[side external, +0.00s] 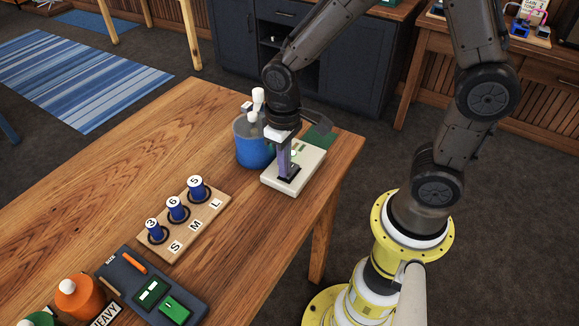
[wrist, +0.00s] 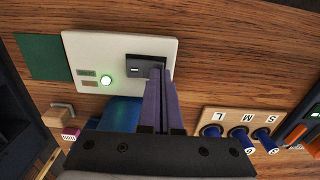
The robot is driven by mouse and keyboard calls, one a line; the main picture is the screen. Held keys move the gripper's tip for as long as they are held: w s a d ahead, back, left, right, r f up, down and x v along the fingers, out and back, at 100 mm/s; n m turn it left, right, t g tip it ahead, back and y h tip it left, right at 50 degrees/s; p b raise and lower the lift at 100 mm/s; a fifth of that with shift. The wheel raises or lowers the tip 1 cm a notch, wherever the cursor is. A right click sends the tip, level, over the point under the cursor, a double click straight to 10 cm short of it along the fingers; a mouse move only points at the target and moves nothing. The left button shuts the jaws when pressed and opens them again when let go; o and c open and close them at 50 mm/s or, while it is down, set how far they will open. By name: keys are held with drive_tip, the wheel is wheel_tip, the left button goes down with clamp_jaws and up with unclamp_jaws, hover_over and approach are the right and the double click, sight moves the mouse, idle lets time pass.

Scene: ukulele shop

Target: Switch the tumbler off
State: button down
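A pale box (side external: 305,160) stands near the far right end of the wooden table. It also shows in the wrist view (wrist: 100,48), with a black switch plate (wrist: 136,69) bearing a small white mark and a round lamp (wrist: 106,80) glowing green. My gripper (side external: 284,173) points down over the box at the switch. In the wrist view its two purple fingers (wrist: 161,72) are together, with their tips at the right part of the switch plate. They hide part of the switch. I cannot tell whether they touch it, and I see nothing held between them.
A blue tub (side external: 252,150) stands close beside the box. The table's middle left is clear.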

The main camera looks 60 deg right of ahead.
drive_tip(key=shift+f, duration=0.2)
drive_tip(key=shift+r, duration=3.55)
drive_tip(key=s+d+r+t, duration=0.3)
drive_tip(key=s+r+t, duration=0.1)
drive_tip(key=r, duration=0.5)
drive_tip(key=s+d+t, duration=0.1)
drive_tip(key=s, duration=0.7)
drive_tip(key=shift+d+r+t, duration=0.15)
drive_tip(key=shift+d+t, duration=0.05)
drive_tip(key=shift+t, duration=0.1)
